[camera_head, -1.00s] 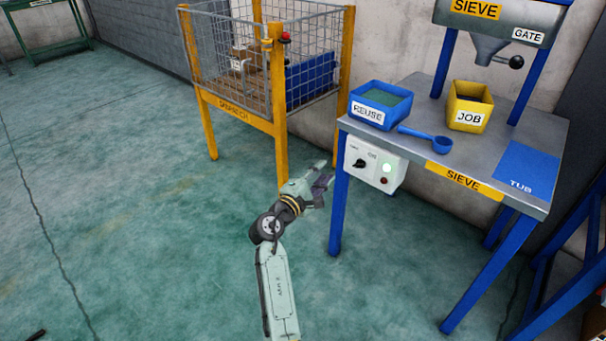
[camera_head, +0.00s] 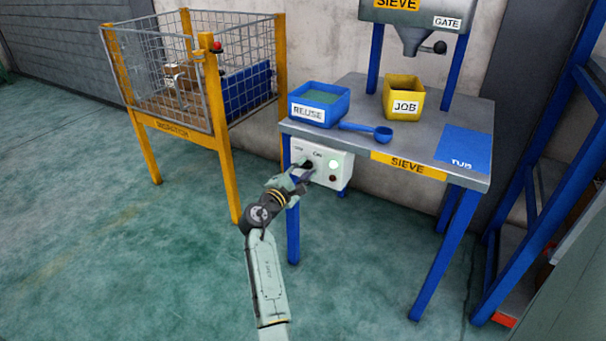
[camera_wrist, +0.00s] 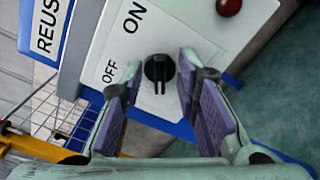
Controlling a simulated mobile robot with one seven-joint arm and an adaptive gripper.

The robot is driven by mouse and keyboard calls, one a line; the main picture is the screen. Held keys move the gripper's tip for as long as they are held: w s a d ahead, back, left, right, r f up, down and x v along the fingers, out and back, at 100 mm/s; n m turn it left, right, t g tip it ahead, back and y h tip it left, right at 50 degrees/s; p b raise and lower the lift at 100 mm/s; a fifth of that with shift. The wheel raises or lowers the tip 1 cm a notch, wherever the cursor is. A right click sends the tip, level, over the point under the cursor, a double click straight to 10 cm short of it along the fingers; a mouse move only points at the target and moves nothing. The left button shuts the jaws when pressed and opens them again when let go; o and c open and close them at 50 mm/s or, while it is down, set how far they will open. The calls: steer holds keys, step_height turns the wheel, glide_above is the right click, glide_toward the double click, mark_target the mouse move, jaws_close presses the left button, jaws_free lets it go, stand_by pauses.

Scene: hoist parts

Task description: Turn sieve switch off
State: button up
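The sieve switch is a black rotary knob (camera_wrist: 158,72) on a white control box (camera_head: 341,163) under the front left of the sieve table. In the wrist view, OFF is printed to its left and ON above it. Its ridge runs roughly up and down in that view, nearer the ON direction than OFF. A pale green lamp (camera_head: 333,163) on the box looks lit. My gripper (camera_wrist: 160,64) is open in front of the box, one finger on each side of the knob, with gaps visible. In the head view my gripper (camera_head: 301,178) partly covers the knob.
A red button (camera_wrist: 229,5) sits on the same box. The sieve table (camera_head: 465,118) carries a blue REUSE bin (camera_head: 333,111), a blue scoop (camera_head: 382,134) and a yellow JOB bin (camera_head: 404,88). A blue table leg (camera_head: 293,235) stands close to my gripper. A yellow-framed cage (camera_head: 152,121) is left.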

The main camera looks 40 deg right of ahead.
jaws_close()
stand_by(0.4)
